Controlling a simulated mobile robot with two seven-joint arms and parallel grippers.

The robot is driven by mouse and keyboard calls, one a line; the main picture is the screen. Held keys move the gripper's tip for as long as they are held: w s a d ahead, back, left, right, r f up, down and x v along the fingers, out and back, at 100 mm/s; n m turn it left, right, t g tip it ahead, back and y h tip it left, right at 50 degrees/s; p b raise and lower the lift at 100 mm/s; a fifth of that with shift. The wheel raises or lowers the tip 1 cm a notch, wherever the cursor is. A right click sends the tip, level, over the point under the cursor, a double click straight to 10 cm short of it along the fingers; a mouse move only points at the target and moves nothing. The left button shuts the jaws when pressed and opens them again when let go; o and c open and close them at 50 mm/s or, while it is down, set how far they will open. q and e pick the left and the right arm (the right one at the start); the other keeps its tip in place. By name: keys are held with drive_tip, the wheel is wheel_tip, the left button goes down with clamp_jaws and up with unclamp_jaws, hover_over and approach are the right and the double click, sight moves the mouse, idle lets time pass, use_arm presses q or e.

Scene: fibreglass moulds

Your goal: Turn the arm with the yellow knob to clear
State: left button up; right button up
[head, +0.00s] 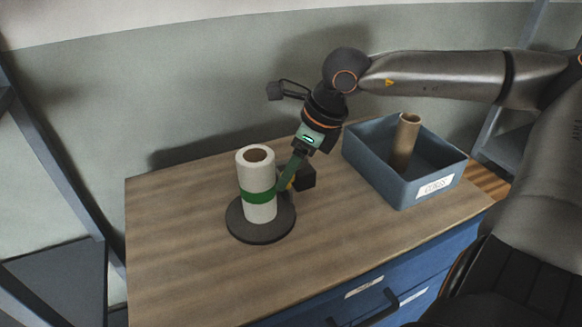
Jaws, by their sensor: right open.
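A white roll (256,172) with a brown core stands upright on a round dark base (262,231) on the table. A small bit of the yellow knob (291,183) shows at the right of the roll, mostly hidden by my gripper. My right gripper (296,178) comes down from the upper right and is open at the knob. I cannot tell whether its fingers touch the knob. My left gripper is not in view.
A blue open box (398,191) with a white label stands at the right on the wooden table (180,250). A brown cardboard tube (405,140) leans inside it. Blue drawers (350,307) lie below the front edge. The table's left and front parts are clear.

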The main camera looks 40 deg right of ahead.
clamp_jaws()
idle(0.5)
idle(1.0)
